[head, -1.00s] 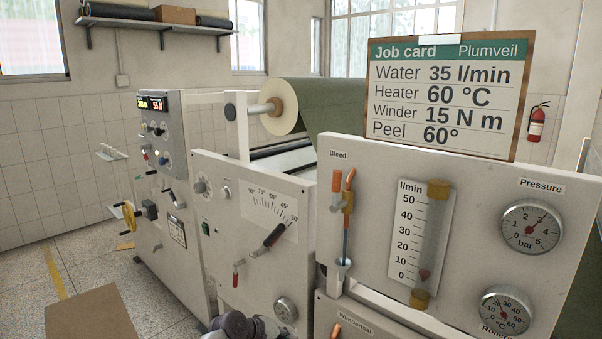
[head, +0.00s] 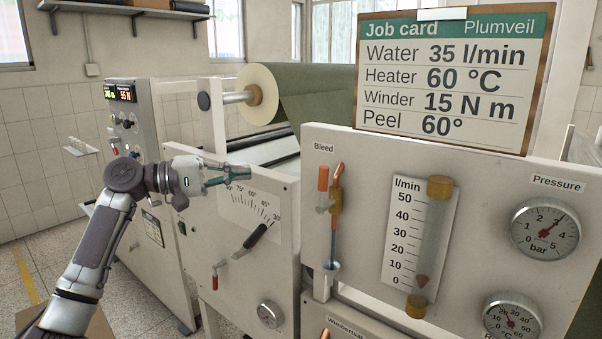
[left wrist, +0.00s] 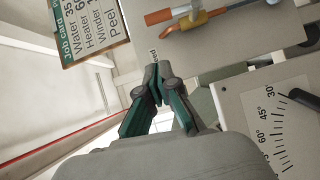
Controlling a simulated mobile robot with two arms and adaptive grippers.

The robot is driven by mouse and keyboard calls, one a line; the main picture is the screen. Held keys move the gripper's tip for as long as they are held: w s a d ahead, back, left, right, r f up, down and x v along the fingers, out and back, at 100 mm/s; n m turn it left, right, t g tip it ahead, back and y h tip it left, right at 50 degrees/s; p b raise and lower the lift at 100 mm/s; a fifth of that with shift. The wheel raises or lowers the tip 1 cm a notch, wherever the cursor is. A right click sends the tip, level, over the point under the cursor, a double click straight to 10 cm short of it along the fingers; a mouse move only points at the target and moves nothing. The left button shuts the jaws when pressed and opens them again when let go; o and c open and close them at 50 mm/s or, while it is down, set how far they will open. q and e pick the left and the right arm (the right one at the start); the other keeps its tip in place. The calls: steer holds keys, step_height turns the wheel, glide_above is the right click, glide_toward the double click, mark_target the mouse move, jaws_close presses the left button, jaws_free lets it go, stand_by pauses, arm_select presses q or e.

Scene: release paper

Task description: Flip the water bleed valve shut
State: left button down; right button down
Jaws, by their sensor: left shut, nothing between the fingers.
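The bleed valve (head: 323,202) is on the right-hand panel under the "Bleed" label. Its orange lever (head: 323,178) points up, beside a bent copper pipe (head: 336,182). A thin bluish stream (head: 333,245) shows between the pipe and a small funnel (head: 331,266). My left gripper (head: 249,171) is shut and empty, left of the valve and apart from it in the head view. In the left wrist view the shut fingertips (left wrist: 152,70) point toward the panel, with the orange lever (left wrist: 158,16) and pipe (left wrist: 200,18) beyond them. My right gripper is not in view.
The flow tube (head: 430,235) has its float near 0. The job card (head: 450,80) stands on top of the panel. The peel-angle panel (head: 245,235) with its black lever (head: 256,234) lies below my left gripper. A pressure gauge (head: 545,228) is at right.

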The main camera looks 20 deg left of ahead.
arm_select(q)
steer(key=s+d+p+x, duration=0.1)
steer(key=p+x, duration=0.5)
steer(key=x, duration=0.6)
steer(key=shift+s+d+f+p, duration=0.2)
steer(key=shift+s+d+p, duration=0.15)
steer(key=shift+d, duration=0.25)
steer(key=shift+a, duration=0.15)
